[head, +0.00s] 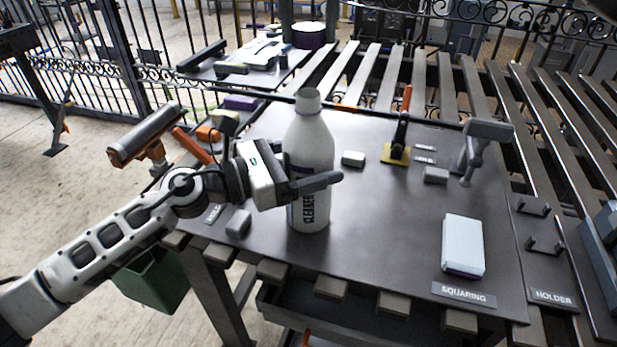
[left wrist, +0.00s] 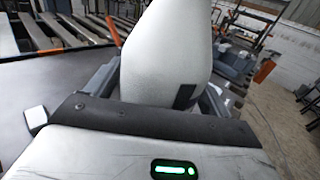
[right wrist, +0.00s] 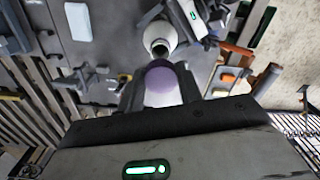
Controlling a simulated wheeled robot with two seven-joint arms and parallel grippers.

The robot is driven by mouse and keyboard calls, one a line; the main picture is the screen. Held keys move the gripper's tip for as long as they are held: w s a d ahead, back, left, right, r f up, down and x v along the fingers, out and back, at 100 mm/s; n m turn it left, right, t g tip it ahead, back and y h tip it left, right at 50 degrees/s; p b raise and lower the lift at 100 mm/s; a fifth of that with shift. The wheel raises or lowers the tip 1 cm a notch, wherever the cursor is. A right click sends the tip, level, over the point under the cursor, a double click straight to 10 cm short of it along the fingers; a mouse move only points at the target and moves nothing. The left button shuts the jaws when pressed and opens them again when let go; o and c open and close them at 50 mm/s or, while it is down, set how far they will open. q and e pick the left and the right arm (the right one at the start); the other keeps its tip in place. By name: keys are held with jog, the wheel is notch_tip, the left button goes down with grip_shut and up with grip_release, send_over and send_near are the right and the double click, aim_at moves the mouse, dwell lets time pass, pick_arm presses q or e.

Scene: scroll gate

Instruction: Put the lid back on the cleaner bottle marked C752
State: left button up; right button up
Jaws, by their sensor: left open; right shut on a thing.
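The white cleaner bottle (head: 309,140) stands upright on the dark table, its neck open and uncapped. "CLEANER" shows on its label; I cannot read C752. My left gripper (head: 315,187) is around its middle with the jaws open, one dark finger across its front. The bottle body (left wrist: 166,50) also shows between the fingers in the left wrist view. In the right wrist view my right gripper (right wrist: 162,88) is shut on a purple and whitish piece, apparently the lid (right wrist: 163,84). The open bottle mouth (right wrist: 160,46) shows just beyond it. I cannot make out the right gripper in the head view.
A white block (head: 463,245) lies by the SQUARING label. An orange-handled clamp (head: 400,140) and a grey clamp (head: 480,148) stand toward the back. Small grey blocks (head: 435,175) lie about. A green bin (head: 152,280) is below the table's left edge. The table's front middle is clear.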

aim_at(308, 95)
pick_arm(q)
jog(key=c, duration=1.1)
jog(key=shift+c, duration=0.2)
pick_arm(e)
jog(key=shift+s+f, duration=0.1)
jog(key=shift+f, duration=2.4)
jog(key=shift+f, duration=0.9)
jog(key=shift+f, duration=0.5)
